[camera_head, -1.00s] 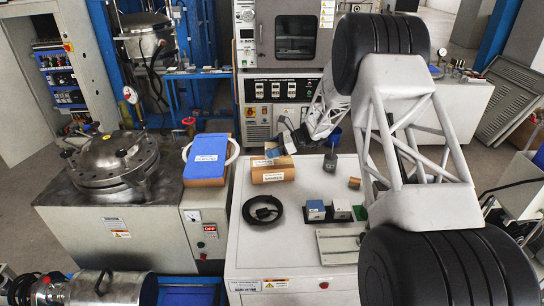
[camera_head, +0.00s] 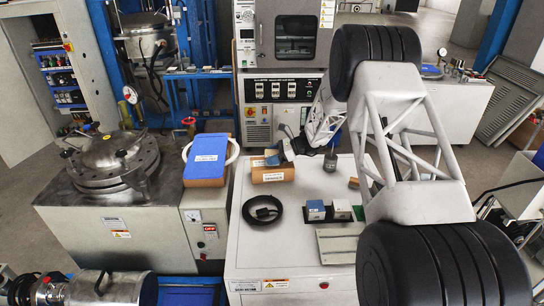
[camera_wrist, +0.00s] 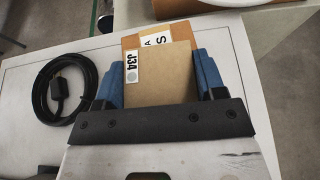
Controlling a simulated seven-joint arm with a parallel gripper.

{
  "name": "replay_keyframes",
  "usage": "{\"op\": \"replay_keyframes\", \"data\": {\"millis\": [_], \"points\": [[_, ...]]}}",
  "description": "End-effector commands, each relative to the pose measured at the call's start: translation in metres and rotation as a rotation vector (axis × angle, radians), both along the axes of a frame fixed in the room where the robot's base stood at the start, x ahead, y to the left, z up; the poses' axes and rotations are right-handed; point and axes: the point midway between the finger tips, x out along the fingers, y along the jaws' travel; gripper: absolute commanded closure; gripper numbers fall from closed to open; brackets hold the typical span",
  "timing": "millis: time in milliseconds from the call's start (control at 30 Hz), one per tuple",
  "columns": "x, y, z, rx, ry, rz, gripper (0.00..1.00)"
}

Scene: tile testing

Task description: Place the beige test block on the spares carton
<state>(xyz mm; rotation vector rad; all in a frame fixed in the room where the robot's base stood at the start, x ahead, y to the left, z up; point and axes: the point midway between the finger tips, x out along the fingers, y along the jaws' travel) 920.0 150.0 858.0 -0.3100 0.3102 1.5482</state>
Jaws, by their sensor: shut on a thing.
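The beige test block (camera_wrist: 158,82), with a white J34 label, sits between the blue fingers of my gripper (camera_wrist: 160,76) in the wrist view. My gripper is shut on it. The spares carton (camera_wrist: 182,31) is brown with a white label, partly hidden behind the block. In the head view, the carton (camera_head: 273,175) lies near the back left of the white bench top, and my gripper (camera_head: 279,155) is at its back edge, just above it. The block is hard to make out there. I cannot tell whether the block touches the carton.
A coiled black cable (camera_head: 262,211) lies in front of the carton. A blue box (camera_head: 315,210) and a white box (camera_head: 342,208) stand right of the cable. A dark cylindrical weight (camera_head: 330,161) stands right of the carton. A blue-topped carton (camera_head: 206,158) is at left.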

Motion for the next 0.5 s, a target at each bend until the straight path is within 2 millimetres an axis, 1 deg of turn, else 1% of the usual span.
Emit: {"op": "replay_keyframes", "data": {"millis": [100, 133, 267, 500], "points": [[0.0002, 0.0000, -0.0021, 0.000, 0.000, 0.000, 0.72], [0.0000, 0.0001, -0.0022, 0.000, 0.000, 0.000, 0.32], [0.0000, 0.0001, -0.0022, 0.000, 0.000, 0.000, 0.12], [-0.0001, 0.0000, -0.0022, 0.000, 0.000, 0.000, 0.11]]}}
